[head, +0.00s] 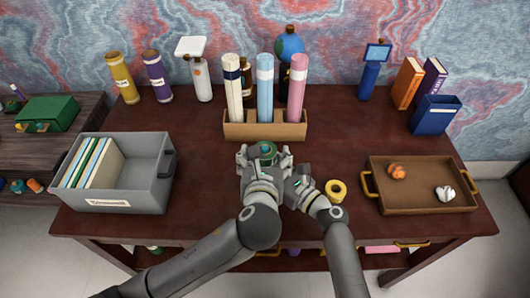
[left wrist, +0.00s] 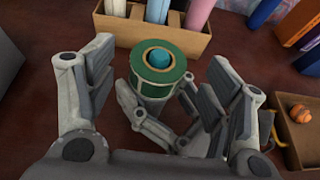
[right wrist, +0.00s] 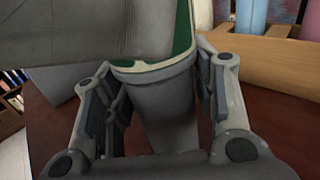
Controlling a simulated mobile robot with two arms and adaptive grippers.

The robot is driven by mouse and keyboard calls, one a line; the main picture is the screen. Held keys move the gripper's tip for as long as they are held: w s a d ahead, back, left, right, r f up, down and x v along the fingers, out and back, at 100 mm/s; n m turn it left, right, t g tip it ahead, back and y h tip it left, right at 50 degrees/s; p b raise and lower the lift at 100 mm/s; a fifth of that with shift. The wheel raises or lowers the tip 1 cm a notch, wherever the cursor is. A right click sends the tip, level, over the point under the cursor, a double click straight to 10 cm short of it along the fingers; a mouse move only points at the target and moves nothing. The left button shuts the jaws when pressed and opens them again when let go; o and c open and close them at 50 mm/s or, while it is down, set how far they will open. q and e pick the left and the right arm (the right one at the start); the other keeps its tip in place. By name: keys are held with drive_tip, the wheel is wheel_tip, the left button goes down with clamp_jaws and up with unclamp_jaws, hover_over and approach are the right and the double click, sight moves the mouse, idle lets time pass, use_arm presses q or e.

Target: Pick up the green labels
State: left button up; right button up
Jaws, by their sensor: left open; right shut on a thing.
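The green labels (head: 267,150) show as a round green-topped piece with a blue centre and a grey tapered body, just in front of the wooden holder. They show clearly in the left wrist view (left wrist: 160,73). My right gripper (right wrist: 155,105) is shut on their grey body, coming in from the right. My left gripper (left wrist: 162,85) is open, with one finger on each side of the labels and clear gaps between. In the right wrist view, a large grey part covers much of the green top.
A wooden holder (head: 262,130) with rolled tubes stands behind. A grey bin (head: 150,190) of folders is at left. A yellow tape roll (head: 336,190) lies at right, beside a brown tray (head: 420,205). Bare desk lies between the grey bin and the grippers.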

sight(265, 152)
use_arm(q)
drive_tip(key=shift+x, duration=1.6)
drive_tip(key=shift+s, duration=0.1)
drive_tip(key=shift+c, duration=0.2)
drive_tip(key=c, duration=1.1)
drive_tip(key=shift+o, duration=0.2)
wheel_tip(265, 152, up, 10)
use_arm(e)
drive_tip(key=o, duration=1.1)
drive_tip(key=shift+o, duration=0.2)
